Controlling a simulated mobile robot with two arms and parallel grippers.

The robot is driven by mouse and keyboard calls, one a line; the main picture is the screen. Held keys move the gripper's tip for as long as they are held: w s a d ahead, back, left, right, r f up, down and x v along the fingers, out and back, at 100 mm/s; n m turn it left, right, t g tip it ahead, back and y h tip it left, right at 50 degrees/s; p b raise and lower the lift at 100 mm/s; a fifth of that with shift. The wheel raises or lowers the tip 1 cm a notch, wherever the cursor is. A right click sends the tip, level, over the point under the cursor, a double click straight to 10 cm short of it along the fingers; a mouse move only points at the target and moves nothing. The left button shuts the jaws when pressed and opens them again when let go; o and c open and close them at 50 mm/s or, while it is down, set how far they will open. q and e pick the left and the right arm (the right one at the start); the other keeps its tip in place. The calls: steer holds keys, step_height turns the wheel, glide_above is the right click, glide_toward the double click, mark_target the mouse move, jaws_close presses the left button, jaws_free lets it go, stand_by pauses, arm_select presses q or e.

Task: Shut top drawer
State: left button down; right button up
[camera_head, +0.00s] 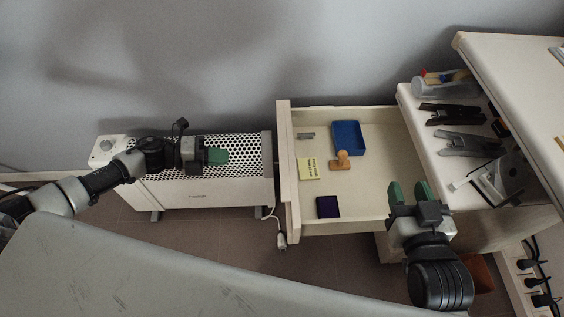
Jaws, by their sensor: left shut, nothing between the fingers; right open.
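The top drawer (370,195) is pulled out from a pale cabinet at the right, its front panel (288,165) facing left. Inside it lie a blue tray, a wooden stamp, a yellow note, a dark pad and a small grey metal item. My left gripper (224,156) is shut and empty, over the perforated heater top, left of the drawer front and apart from it. My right gripper (408,190) is open and empty, with green fingertips over the drawer's near right corner. I cannot tell whether it touches the drawer.
A white heater (205,185) stands against the wall, left of the drawer front. A plug (281,241) hangs by the drawer front. The cabinet top (425,135) holds staplers (465,145), a bottle (432,84) and a tape dispenser (500,180). A power strip (528,280) is at lower right.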

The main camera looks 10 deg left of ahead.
arm_select(q)
steer(key=w+d+f+m+g+b, duration=0.1)
steer(key=w+d+f+b, duration=0.1)
steer(key=d, duration=1)
steer(key=shift+w+f+m+g, duration=0.3)
steer(key=shift+w+f, duration=0.25)
arm_select(e)
step_height(320, 180, up, 8)
steer(key=t+y, duration=0.2)
steer(key=t, duration=0.5)
steer(key=shift+s+a+r+y, duration=0.25)
steer(key=shift+s+a+y, duration=0.1)
steer(key=shift+s, duration=0.1)
arm_select(q)
steer(key=shift+d, duration=0.1)
arm_select(e)
steer(key=shift+w, duration=0.1)
